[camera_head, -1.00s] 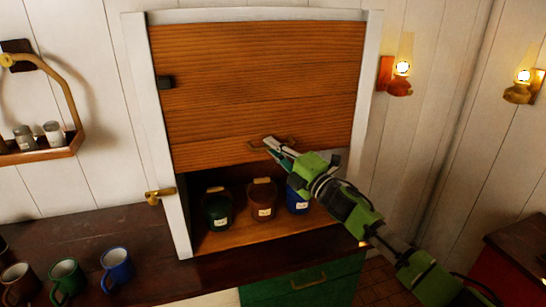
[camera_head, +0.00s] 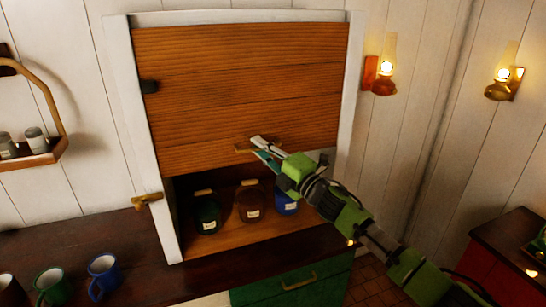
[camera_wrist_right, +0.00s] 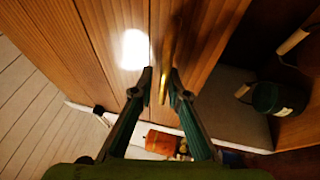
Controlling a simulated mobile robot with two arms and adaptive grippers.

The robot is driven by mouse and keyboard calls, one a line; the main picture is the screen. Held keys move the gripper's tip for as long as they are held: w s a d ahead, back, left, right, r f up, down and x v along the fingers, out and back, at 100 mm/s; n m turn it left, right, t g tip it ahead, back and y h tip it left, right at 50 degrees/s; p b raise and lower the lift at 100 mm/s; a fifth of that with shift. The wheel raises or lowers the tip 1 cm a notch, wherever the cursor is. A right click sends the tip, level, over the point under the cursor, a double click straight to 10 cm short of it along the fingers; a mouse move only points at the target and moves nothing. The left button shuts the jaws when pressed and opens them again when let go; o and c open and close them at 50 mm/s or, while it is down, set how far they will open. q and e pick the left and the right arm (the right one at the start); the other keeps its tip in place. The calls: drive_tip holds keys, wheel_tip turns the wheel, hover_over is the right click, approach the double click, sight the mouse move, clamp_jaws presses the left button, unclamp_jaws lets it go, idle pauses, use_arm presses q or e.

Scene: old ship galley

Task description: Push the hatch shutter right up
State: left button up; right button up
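The hatch shutter (camera_head: 240,92) is brown slatted wood in a white frame (camera_head: 355,85). It covers the upper part of the hatch, and the lower part is uncovered. A brass handle (camera_head: 242,149) sits near its lower edge. My right gripper (camera_head: 257,146) is at this handle. In the right wrist view the handle (camera_wrist_right: 168,50) passes between my right fingertips (camera_wrist_right: 161,78), which stand a little apart; I cannot tell whether they touch it. My left gripper is out of view.
Green, brown and blue jars (camera_head: 207,217) stand inside the hatch. Several mugs (camera_head: 103,276) stand on the counter (camera_head: 120,240) at the left. A brass latch (camera_head: 146,201) sticks out from the frame's left side. Oil lamps (camera_head: 385,68) hang on the right wall.

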drive_tip(key=v, duration=1.1)
drive_tip(key=shift+d, duration=0.15)
drive_tip(key=shift+s, duration=0.1)
